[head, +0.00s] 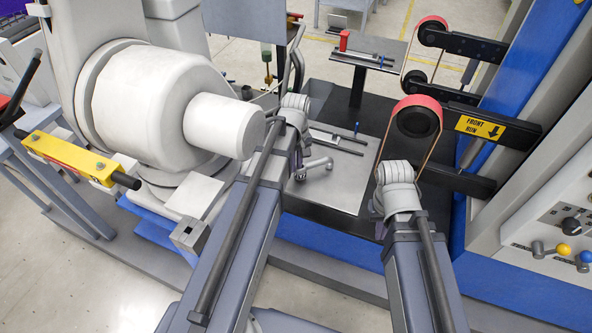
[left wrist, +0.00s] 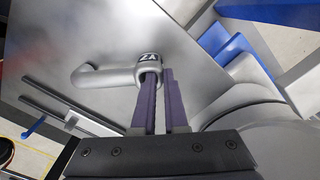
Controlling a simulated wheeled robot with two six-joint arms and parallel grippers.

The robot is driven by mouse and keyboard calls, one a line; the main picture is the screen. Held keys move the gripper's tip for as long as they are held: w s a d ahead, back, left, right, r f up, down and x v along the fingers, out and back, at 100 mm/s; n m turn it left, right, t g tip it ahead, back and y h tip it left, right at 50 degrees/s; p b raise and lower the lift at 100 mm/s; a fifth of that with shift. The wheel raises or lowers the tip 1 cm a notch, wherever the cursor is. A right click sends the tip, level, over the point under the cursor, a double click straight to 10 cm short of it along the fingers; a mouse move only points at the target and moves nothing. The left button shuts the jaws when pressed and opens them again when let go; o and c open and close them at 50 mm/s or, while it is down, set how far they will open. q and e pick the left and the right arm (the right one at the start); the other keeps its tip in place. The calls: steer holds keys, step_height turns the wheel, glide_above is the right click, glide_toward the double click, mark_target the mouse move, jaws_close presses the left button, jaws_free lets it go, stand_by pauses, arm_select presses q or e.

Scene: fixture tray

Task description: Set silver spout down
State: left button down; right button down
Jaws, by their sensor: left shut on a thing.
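The silver spout (head: 316,167) is a bent grey tube over the grey metal tray (head: 340,193) in the head view. In the left wrist view the spout (left wrist: 100,76) shows with a dark-marked collar, its curved end pointing left. My left gripper (left wrist: 163,78) has its purple fingers shut on the collar end. The left fingers are mostly hidden behind my arm in the head view. I cannot tell whether the spout touches the tray surface. My right arm reaches in at the tray's right side, but its gripper fingers are hidden.
A railed clamp with a blue handle (head: 357,130) lies on the tray behind the spout. A large white machine (head: 160,95) stands left. A belt grinder with red wheels (head: 415,118) stands right, close to my right arm. Bare tray lies in front of the spout.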

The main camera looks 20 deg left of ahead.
arm_select(q)
steer(key=shift+f, duration=0.2)
arm_select(e)
steer(key=shift+f, duration=0.25)
arm_select(q)
steer(key=shift+f, duration=0.2)
steer(key=c, duration=0.9)
jaws_free()
steer(key=shift+c, duration=0.2)
arm_select(e)
steer(key=shift+f, duration=0.15)
arm_select(q)
steer(key=shift+r, duration=0.15)
step_height(320, 180, up, 12)
steer(key=p, duration=1.2)
steer(key=s+d+m+y, duration=0.1)
steer(key=s+d+m, duration=1.1)
steer(key=s+d, duration=0.2)
steer(key=shift+d, duration=1.25)
arm_select(e)
step_height(320, 180, up, 12)
arm_select(q)
steer(key=shift+s+r, duration=0.1)
